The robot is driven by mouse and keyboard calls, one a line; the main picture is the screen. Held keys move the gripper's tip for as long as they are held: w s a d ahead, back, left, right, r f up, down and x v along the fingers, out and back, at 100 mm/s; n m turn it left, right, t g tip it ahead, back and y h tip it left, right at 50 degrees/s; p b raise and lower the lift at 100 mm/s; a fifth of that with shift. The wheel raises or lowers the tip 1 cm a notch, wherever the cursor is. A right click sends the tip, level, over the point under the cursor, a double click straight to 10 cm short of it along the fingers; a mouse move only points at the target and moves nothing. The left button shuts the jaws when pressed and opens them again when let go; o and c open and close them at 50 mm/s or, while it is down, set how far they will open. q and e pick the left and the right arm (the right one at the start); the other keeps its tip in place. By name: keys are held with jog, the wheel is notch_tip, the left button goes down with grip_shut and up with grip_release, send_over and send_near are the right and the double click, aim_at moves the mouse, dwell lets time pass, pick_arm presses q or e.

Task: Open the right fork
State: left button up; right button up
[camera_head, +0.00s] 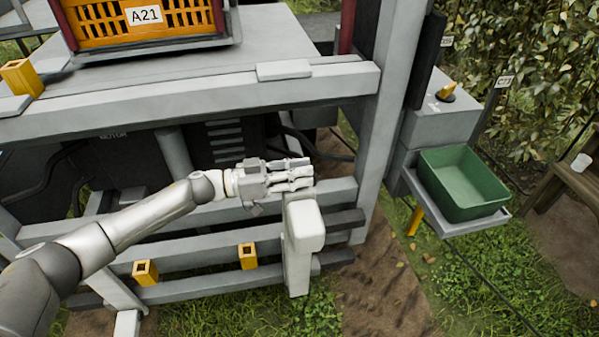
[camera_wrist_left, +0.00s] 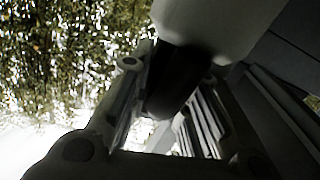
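My left gripper (camera_head: 302,173) reaches in from the left to the top of a white upright handle block (camera_head: 304,228) at the right end of the lower rails. Its fingers are spread apart. In the left wrist view, a dark rounded bar (camera_wrist_left: 176,82) below a pale block (camera_wrist_left: 215,25) lies between the fingers of my left gripper (camera_wrist_left: 172,68); whether they touch it is not clear. Which part is the right fork cannot be told for sure. Two yellow sockets (camera_head: 145,272) (camera_head: 247,256) sit on the lower rail. My right gripper is out of view.
An orange crate marked A21 (camera_head: 192,30) stands on the grey deck (camera_head: 150,75) above. A grey post (camera_head: 385,120) rises right of the handle block. A green bin (camera_head: 482,207) sits on a side shelf at right. Grass and dirt lie below.

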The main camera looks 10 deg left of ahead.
pick_arm(q)
grip_shut()
jog(key=shift+s, duration=0.1)
jog(key=shift+s+d+p, duration=0.25)
jog(key=shift+s+p, duration=0.1)
jog(key=shift+s, duration=0.25)
jog(key=m+p, duration=0.1)
jog(key=p, duration=0.2)
send_over(308, 220)
jog(key=shift+f, duration=0.3)
jog(key=s+d+f+m+b, duration=0.1)
jog(key=s+d+f, duration=0.2)
jog(key=s, duration=0.6)
jog(key=s+d+f+m+b, duration=0.2)
jog(key=s+f, duration=0.3)
jog(key=s, duration=0.4)
jog(key=s+d+f+m+b, duration=0.1)
jog(key=s+d+f, duration=0.3)
jog(key=s, duration=0.6)
jog(key=shift+f+m, duration=0.3)
jog(key=shift+f, duration=0.15)
jog(key=shift+d, duration=0.1)
